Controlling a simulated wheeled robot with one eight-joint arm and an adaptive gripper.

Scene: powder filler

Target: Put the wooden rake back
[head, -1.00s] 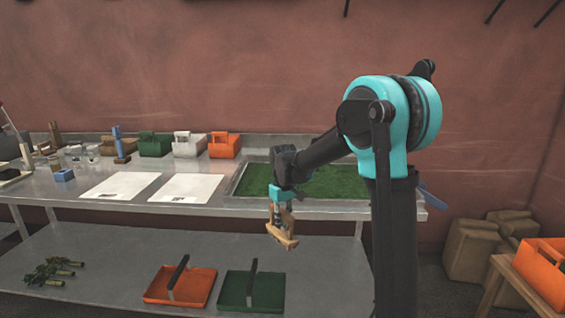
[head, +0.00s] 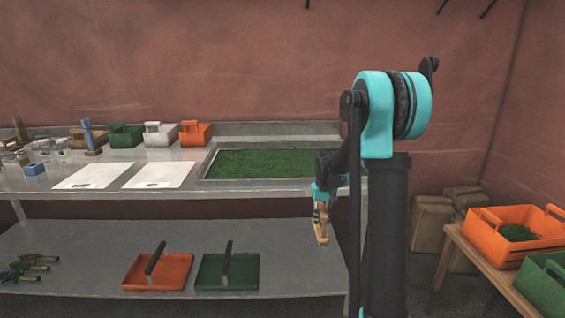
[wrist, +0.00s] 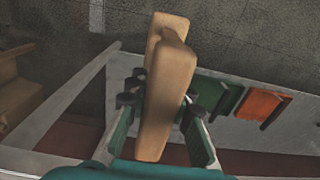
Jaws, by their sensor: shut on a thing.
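The wooden rake (head: 320,226) hangs from my gripper (head: 320,205), in front of the steel bench's right end. In the wrist view my gripper (wrist: 157,98) is shut on the rake (wrist: 164,100), a tan wooden piece lying between the teal fingers. The rake is clear of the bench and the lower shelf.
The bench (head: 110,205) holds a tray of green material (head: 265,164), white sheets (head: 97,176) and several small boxes. On the lower shelf stand an orange dustpan (head: 157,271) and a green one (head: 228,272). At right, a wooden table (head: 480,256) bears an orange crate (head: 510,240) and a green crate (head: 545,285).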

